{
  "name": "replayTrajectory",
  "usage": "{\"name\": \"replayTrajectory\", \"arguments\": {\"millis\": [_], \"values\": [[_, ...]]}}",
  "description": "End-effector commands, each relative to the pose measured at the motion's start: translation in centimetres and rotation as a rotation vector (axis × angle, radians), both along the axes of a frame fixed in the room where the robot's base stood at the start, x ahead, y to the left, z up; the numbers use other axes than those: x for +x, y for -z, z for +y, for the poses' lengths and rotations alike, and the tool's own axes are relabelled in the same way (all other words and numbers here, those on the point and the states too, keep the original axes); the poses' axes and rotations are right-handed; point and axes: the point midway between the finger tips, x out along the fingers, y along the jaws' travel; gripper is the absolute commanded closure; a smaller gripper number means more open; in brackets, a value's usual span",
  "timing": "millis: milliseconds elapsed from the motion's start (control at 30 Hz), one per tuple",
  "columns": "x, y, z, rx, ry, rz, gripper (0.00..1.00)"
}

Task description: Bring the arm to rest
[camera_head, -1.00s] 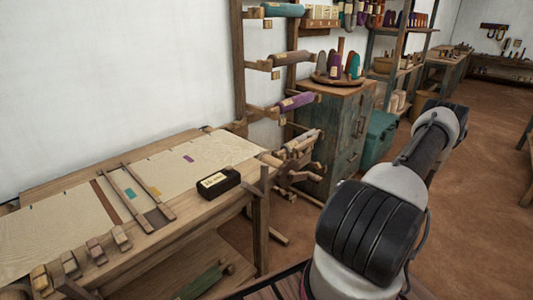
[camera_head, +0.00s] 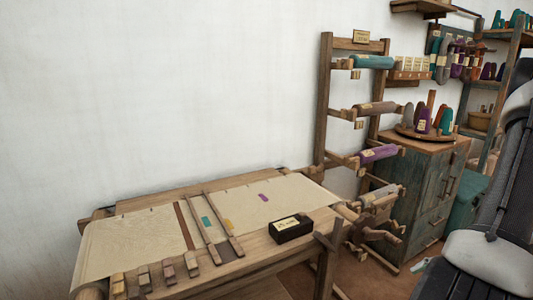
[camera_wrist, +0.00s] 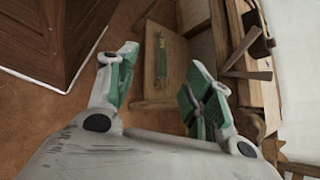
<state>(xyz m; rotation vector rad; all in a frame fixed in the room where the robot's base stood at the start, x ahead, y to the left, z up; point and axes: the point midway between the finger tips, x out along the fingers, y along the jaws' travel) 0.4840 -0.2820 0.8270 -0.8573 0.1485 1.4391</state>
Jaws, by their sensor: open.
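My gripper (camera_wrist: 165,90) shows in the wrist view with its two green-padded fingers spread apart and nothing between them. Beyond the fingers are the brown floor and wooden parts of the loom. In the head view my arm fills the right edge, raised in front of the cabinet side, and the gripper itself is out of that picture. The loom table (camera_head: 265,245) stands left of the arm, with pale cloth (camera_head: 140,240) on it and a black labelled box (camera_head: 291,229) on its front right part.
A wooden rack (camera_head: 325,100) with colored rolls stands behind the loom. A blue-grey cabinet (camera_head: 425,190) bearing a tray of thread cones is right of it. Shelves (camera_head: 505,60) stand at the far right. Some brown floor (camera_head: 405,282) is bare near the cabinet.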

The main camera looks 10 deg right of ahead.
Motion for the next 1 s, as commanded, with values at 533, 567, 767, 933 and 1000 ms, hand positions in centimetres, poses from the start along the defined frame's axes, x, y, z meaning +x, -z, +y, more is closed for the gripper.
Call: {"name": "replayTrajectory", "arguments": {"millis": [533, 567, 767, 933, 1000], "values": [[-2.4, -18.1, 4.1, -0.769, -0.638, -0.077, 0.49], [-2.4, -19.0, 4.5, -0.808, -0.667, -0.104, 0.49], [-2.8, -24.0, 7.6, -1.029, -0.846, -0.337, 0.49], [-2.8, -27.4, 10.8, -1.129, -0.909, -0.555, 0.49], [-2.7, -28.6, 11.8, -1.153, -0.924, -0.630, 0.49]]}}
